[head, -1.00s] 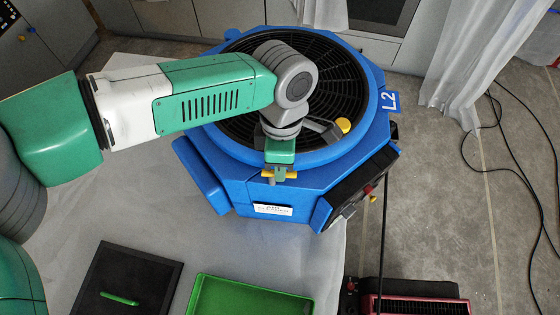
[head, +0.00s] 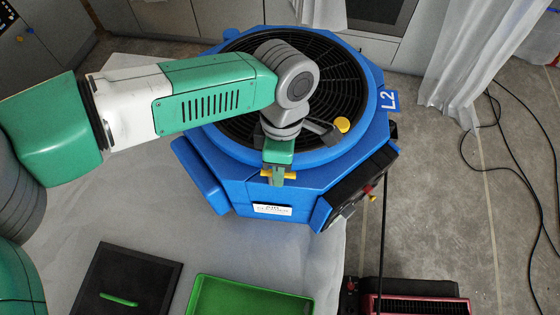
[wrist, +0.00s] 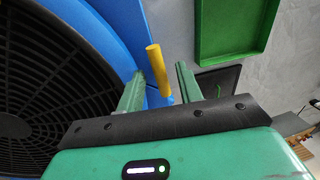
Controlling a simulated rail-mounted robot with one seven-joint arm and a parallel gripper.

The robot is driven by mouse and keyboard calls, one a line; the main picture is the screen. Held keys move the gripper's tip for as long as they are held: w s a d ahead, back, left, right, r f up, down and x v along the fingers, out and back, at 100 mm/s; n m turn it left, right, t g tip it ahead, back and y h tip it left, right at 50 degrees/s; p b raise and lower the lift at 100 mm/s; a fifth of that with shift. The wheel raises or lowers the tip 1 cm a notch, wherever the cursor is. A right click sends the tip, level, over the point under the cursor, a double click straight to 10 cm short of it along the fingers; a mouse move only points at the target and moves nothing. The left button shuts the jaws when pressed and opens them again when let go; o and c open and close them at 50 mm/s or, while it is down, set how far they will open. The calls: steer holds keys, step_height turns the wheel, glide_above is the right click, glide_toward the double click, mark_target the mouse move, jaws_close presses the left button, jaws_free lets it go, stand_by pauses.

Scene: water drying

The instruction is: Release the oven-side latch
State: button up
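The blue drying fan (head: 330,165) stands on the pale sheet with its round black grille facing up. A yellow latch bar (head: 292,176) is on its front side, above a white label; it also shows in the wrist view (wrist: 155,65). My gripper (head: 278,178) reaches down over this front side, with its fingers around the bar. In the wrist view the two green fingers (wrist: 160,85) stand apart, one on each side of the bar, with visible gaps. I cannot tell whether this is the oven-side latch. My wrist hides part of the fan.
A yellow round cap (head: 342,125) shows at the grille's right edge. The oven (head: 385,12) is at the back. A green tray (head: 250,288) and black panel (head: 127,285) lie in front. Cables (head: 520,175) cross the floor at right.

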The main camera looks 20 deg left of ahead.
step_height(320, 180, up, 8)
steer(key=w+b, duration=0.1)
steer(key=shift+w+a+f, duration=0.15)
steer(key=shift+w+a, duration=0.05)
steer(key=shift+w, duration=0.05)
steer(key=shift+d, duration=0.1)
stand_by(0.3)
